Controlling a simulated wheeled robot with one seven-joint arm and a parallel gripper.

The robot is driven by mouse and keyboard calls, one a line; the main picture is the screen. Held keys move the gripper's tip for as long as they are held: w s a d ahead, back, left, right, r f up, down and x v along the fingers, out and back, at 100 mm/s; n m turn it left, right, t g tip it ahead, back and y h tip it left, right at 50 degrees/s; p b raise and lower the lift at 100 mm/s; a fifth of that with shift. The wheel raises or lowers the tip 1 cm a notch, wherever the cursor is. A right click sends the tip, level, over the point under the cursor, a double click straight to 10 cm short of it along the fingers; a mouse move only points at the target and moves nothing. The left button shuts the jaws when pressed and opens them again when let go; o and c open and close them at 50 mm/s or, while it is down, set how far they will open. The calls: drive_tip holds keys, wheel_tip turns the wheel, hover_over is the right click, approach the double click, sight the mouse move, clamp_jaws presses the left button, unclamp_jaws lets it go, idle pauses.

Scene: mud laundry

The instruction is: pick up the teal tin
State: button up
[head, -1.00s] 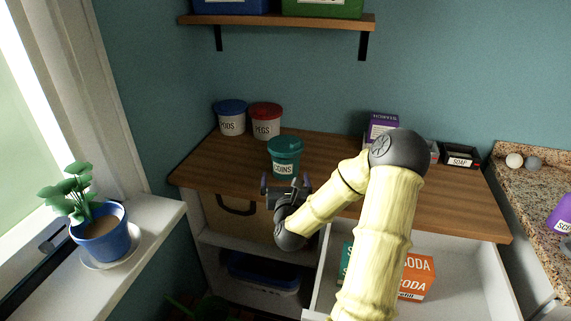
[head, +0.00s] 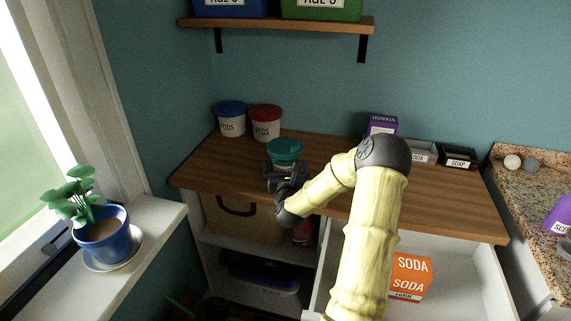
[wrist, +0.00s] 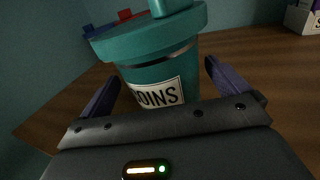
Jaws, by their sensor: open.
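The teal tin (head: 285,150) stands upright on the wooden counter, with a teal lid and a white label. In the wrist view the tin (wrist: 155,72) fills the upper middle, and its label reads "COINS", partly cut off by my gripper. My gripper (head: 286,172) is at the tin's near side and hides its lower part in the head view. In the wrist view my gripper (wrist: 160,88) is open, with one purple finger on each side of the tin. I cannot tell whether the fingers touch it.
Behind the tin stand a blue-lidded tub (head: 230,118) and a red-lidded PEGS tub (head: 265,122). A purple box (head: 382,125) and a black SOAP tray (head: 458,156) are at the right back. Below the wooden counter (head: 450,195), an open drawer holds an orange SODA box (head: 410,277).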

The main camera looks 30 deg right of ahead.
sight(285, 146)
drive_tip(key=shift+x, duration=1.45)
drive_tip(key=c, duration=1)
drive_tip(key=shift+c, duration=0.2)
wheel_tip(285, 146, up, 10)
drive_tip(key=shift+d, duration=0.1)
drive_tip(key=shift+s, duration=0.1)
